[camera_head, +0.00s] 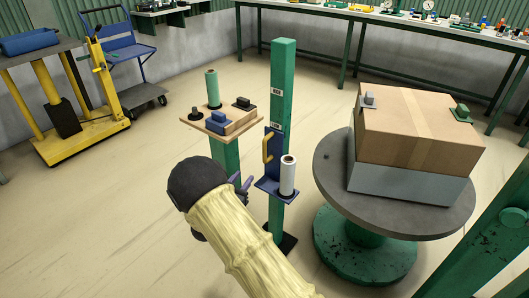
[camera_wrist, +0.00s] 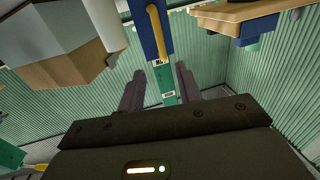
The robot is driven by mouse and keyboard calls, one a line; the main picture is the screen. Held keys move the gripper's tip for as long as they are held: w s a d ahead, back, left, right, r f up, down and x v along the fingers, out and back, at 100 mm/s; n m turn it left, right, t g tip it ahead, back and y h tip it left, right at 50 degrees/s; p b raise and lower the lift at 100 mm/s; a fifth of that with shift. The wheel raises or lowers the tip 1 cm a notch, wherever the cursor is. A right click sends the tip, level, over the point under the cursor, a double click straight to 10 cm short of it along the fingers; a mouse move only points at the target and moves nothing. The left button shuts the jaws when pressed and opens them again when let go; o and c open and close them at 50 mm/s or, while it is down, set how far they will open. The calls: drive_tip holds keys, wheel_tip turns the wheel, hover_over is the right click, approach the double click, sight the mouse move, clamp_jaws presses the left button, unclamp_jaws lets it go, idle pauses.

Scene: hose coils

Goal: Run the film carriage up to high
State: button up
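The film carriage (camera_head: 268,187) is a blue plate and shelf on a green post (camera_head: 283,80). It carries an upright white film roll (camera_head: 288,175) and a yellow handle (camera_head: 267,147). It sits low on the post, below two small labels, with its top close to the lower one. My gripper (camera_head: 241,183) is left of the carriage, apart from the handle. In the wrist view my gripper (camera_wrist: 160,86) is open with nothing between its fingers. The carriage (camera_wrist: 151,40) and handle (camera_wrist: 157,30) appear there beyond the fingertips. The label writing is too small to read.
A turntable (camera_head: 325,170) with a cardboard box (camera_head: 420,125) stands close right of the post. A small stand (camera_head: 215,128) with a green roll (camera_head: 212,88) is behind left. A yellow lift (camera_head: 75,140) and blue trolley (camera_head: 130,48) stand far left. A workbench (camera_head: 400,17) runs along the back.

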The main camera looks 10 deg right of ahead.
sight(264, 152)
drive_tip(key=b+x, duration=0.2)
drive_tip(key=x, duration=1.5)
drive_tip(key=shift+w+d, duration=0.1)
clamp_jaws()
